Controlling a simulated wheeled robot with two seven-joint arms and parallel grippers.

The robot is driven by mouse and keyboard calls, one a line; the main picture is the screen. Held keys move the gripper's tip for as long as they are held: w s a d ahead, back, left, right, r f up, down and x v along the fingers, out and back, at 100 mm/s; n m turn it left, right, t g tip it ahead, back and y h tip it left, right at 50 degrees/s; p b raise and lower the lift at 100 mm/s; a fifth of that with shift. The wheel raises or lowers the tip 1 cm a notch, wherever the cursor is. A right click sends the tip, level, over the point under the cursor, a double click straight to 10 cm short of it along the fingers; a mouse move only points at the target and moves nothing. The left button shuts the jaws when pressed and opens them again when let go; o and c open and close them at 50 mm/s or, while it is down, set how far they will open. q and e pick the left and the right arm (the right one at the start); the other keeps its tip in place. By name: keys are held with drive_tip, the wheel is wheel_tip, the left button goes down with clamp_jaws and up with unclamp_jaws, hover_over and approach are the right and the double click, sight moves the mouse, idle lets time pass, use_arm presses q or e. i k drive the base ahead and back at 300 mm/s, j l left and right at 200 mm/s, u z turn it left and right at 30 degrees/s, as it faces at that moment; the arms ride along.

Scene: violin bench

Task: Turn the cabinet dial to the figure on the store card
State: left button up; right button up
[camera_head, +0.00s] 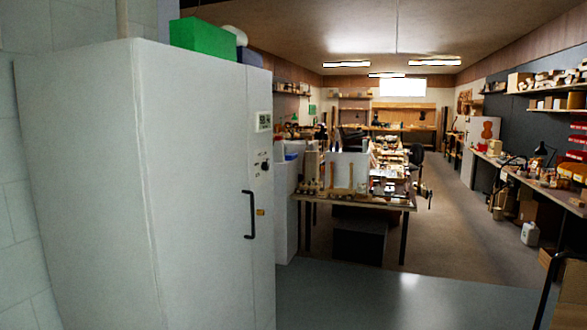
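A tall white cabinet (200,190) fills the left of the head view. Its front face is seen at a steep angle and carries a black upright handle (250,214). A small dark dial (265,166) sits on the front above the handle, near the right edge. Above it is a small pale panel with a grey-green display (264,121); its writing is too small to read. I cannot make out a store card for certain. Neither of my grippers is in view.
A green box (203,36) stands on top of the cabinet. A cluttered workbench (350,196) is beyond it, with a dark box (360,240) underneath. A long side bench (530,182) runs along the right wall. The grey floor (400,298) right of the cabinet is clear.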

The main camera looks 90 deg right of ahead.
sight(265, 166)
drive_tip(key=z, duration=2.65)
drive_tip(key=u, duration=3.1)
drive_tip(key=l+z, duration=0.1)
drive_tip(key=z, duration=3.05)
drive_tip(key=l, duration=0.1)
